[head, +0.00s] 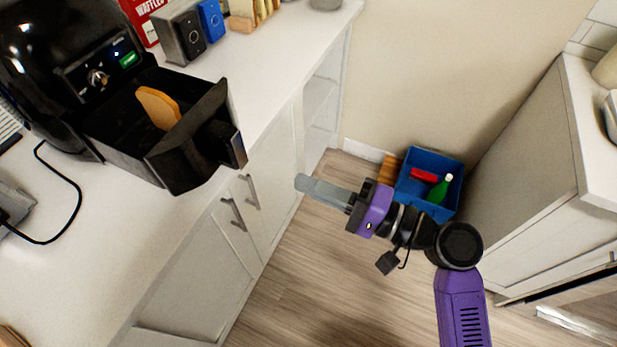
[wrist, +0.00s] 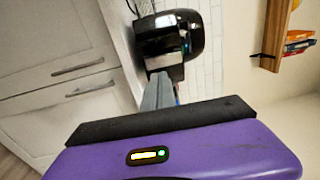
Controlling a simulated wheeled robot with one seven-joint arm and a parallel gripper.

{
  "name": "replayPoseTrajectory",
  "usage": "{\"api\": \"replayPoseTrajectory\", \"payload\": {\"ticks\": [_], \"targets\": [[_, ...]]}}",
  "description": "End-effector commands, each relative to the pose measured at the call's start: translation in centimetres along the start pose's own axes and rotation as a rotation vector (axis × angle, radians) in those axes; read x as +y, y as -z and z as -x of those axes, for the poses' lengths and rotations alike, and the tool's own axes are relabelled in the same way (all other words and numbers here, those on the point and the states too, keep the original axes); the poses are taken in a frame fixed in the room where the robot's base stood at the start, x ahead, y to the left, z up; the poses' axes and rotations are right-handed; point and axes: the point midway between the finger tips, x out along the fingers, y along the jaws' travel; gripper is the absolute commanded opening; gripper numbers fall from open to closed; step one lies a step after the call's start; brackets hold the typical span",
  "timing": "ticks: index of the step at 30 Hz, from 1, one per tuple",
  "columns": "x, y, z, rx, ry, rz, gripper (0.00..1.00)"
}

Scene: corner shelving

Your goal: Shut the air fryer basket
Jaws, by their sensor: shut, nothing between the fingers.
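The black air fryer (head: 70,60) stands on the white counter at the upper left of the head view. Its basket (head: 185,135) is pulled out, with its front and handle toward the counter edge, and an orange-brown piece of food (head: 158,107) lies in it. My gripper (head: 300,183) is shut and empty, in the air to the right of the basket and apart from it, beyond the counter edge. The wrist view shows the air fryer (wrist: 168,35) past the shut fingers (wrist: 158,92); the fingers hide part of what lies behind them.
The white counter (head: 95,240) has cabinet doors with handles below it. A blue bin (head: 418,200) with several items is on the floor. A black cable (head: 75,190) lies on the counter.

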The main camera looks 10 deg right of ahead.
Motion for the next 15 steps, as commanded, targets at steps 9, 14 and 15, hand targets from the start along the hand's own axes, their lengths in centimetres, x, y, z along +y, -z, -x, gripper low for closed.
{"api": "replayPoseTrajectory", "payload": {"ticks": [9,14,15], "targets": [[-0.2,0.0,-6.4,-0.002,0.000,0.001,0.00],[-0.2,0.0,-9.0,-0.001,0.000,0.002,0.00],[-0.2,0.0,-9.5,0.000,-0.001,0.001,0.00]]}}
